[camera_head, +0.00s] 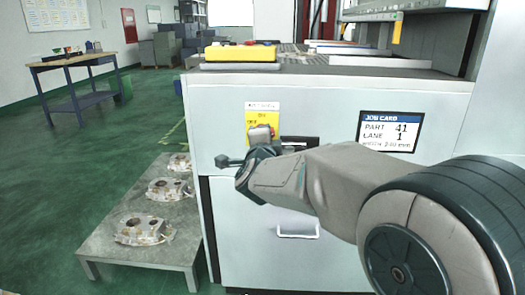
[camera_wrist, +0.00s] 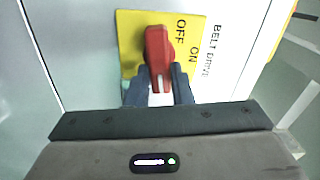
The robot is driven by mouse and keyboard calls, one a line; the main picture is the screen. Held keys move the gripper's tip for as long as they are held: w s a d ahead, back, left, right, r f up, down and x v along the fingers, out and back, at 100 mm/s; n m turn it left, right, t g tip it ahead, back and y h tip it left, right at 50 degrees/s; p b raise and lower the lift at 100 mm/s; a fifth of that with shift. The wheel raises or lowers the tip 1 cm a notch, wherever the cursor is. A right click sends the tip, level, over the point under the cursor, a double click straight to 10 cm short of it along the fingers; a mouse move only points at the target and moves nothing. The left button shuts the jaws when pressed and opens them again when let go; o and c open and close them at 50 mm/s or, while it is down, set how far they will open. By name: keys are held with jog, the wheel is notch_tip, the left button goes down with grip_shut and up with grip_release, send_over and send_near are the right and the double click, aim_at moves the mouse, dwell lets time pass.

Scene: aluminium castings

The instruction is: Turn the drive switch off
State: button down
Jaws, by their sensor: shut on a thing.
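The drive switch is a red handle (camera_wrist: 158,48) on a yellow plate (camera_wrist: 130,45) marked OFF, ON and BELT DRIVE in the wrist view. The writing runs sideways there. The handle lies lengthwise up the picture, beside the OFF and ON words; which word it is set to I cannot tell. My gripper (camera_wrist: 160,88) is shut on the near end of the red handle, one dark finger on each side. In the head view my gripper (camera_head: 262,140) is at the yellow plate (camera_head: 262,110) on the cabinet front and hides most of the handle.
The pale cabinet (camera_head: 330,100) carries a job card (camera_head: 390,131) right of the switch and a yellow box (camera_head: 240,54) on top. A low grey table (camera_head: 130,250) with several castings stands to the left. Green floor (camera_head: 60,180) is free further left.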

jog(key=shift+f+m+b, duration=0.2)
jog(key=shift+m+b, duration=0.6)
jog(key=shift+b, duration=0.05)
jog(key=shift+r, duration=0.1)
jog(key=c, duration=1.3)
grip_release()
jog(key=s, duration=0.4)
jog(key=s+p, duration=0.1)
jog(key=s, duration=0.4)
jog(key=s+p, duration=0.1)
jog(key=s, duration=0.3)
jog(key=shift+s+a, duration=0.3)
jog(key=shift+s, duration=0.1)
